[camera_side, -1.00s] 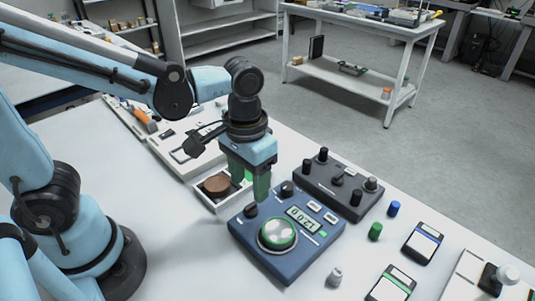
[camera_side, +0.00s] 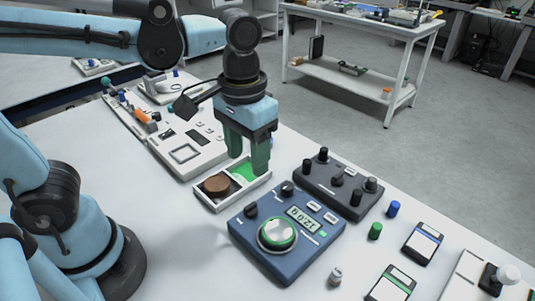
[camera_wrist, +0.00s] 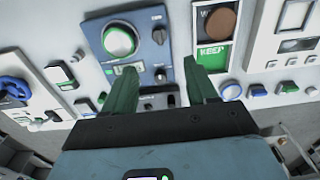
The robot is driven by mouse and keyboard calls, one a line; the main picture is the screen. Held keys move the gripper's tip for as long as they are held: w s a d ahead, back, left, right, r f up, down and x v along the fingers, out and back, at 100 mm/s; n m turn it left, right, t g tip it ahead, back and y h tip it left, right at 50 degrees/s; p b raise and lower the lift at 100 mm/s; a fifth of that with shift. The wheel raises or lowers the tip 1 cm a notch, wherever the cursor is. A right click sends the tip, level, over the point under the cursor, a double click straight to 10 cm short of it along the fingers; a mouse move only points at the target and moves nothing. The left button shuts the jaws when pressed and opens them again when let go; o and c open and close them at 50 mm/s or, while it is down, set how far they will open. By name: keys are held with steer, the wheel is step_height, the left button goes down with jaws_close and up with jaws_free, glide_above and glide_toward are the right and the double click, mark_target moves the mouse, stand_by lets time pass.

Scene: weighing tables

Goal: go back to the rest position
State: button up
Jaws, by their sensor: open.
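My gripper (camera_side: 248,158) is open and empty. In the side view its green fingers hang above the table, over the green end of a small white tray. In the wrist view the two fingers of my gripper (camera_wrist: 165,85) are spread wide with nothing between them. The table (camera_side: 165,225) is white. A blue weighing device (camera_side: 308,262) with a display and a round green-rimmed pan (camera_side: 278,234) stands in front of the gripper; the device also shows in the wrist view (camera_wrist: 157,52).
The white tray (camera_side: 208,204) holds a brown round disc (camera_side: 217,184); its green part reads KEEP in the wrist view. A dark knobbed box (camera_side: 325,190), a green cylinder (camera_side: 375,231) and a blue cylinder (camera_side: 393,208) stand to the right. Air above is clear.

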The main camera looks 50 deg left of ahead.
steer(key=w+a+f+t, duration=0.1)
steer(key=a+f+t, duration=0.1)
steer(key=a+t, duration=0.5)
steer(key=a, duration=0.3)
